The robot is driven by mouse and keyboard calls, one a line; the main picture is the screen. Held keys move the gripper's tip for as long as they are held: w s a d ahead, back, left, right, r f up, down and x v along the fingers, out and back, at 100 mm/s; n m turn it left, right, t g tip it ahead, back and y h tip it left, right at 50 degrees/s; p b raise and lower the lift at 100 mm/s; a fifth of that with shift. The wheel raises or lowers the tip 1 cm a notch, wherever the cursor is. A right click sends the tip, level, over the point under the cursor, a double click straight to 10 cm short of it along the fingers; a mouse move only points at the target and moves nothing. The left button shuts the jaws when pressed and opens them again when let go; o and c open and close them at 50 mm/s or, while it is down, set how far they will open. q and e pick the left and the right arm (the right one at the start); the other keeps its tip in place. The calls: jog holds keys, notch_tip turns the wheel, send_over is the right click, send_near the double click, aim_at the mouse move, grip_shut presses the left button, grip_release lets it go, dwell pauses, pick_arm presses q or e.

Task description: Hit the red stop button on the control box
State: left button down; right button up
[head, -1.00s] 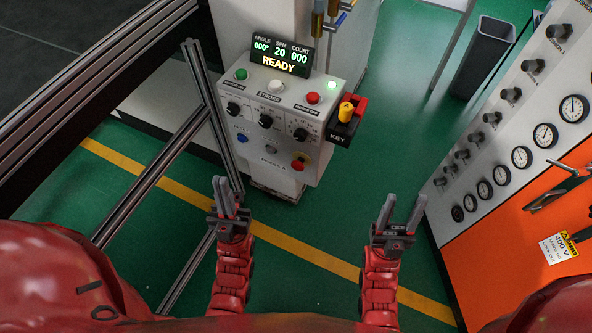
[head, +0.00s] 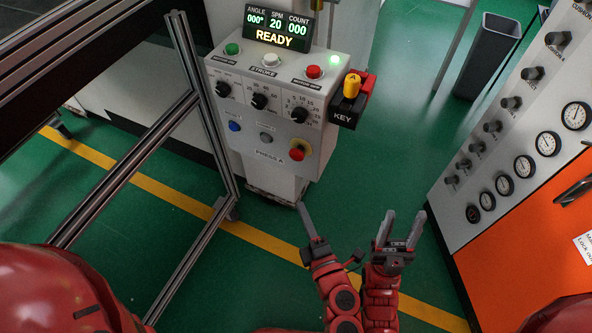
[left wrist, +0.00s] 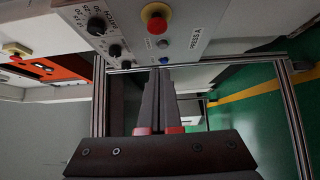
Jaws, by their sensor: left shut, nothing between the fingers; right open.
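The control box (head: 270,105) stands on a pale pedestal; its display reads READY. The red stop button (head: 297,154), on a yellow surround, is at the lower right of its face. It also shows in the left wrist view, near the top as a red knob (left wrist: 157,24). Another red button (head: 314,71) sits higher on the panel. My left gripper (head: 302,206) is shut and empty, below the stop button and apart from it in the head view. In the left wrist view its closed fingers (left wrist: 160,72) point toward the panel. My right gripper (head: 404,216) is open and empty, to the right.
A yellow key switch (head: 351,87) juts from the box's right side. A metal frame (head: 205,110) stands close on the left. A white and orange gauge cabinet (head: 480,240) is on the right. A dark bin (head: 488,55) stands behind. Green floor lies between.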

pick_arm(q)
jog(key=p, duration=0.1)
send_near(291, 156)
jog(key=a, duration=0.4)
jog(key=w, duration=0.1)
jog(key=w+d, duration=0.1)
jog(key=w, duration=0.1)
jog(key=w+p, duration=0.1)
jog(key=w, duration=0.1)
jog(key=shift+w+d, duration=0.15)
jog(key=shift+d, duration=0.15)
jog(key=shift+w+f, duration=0.1)
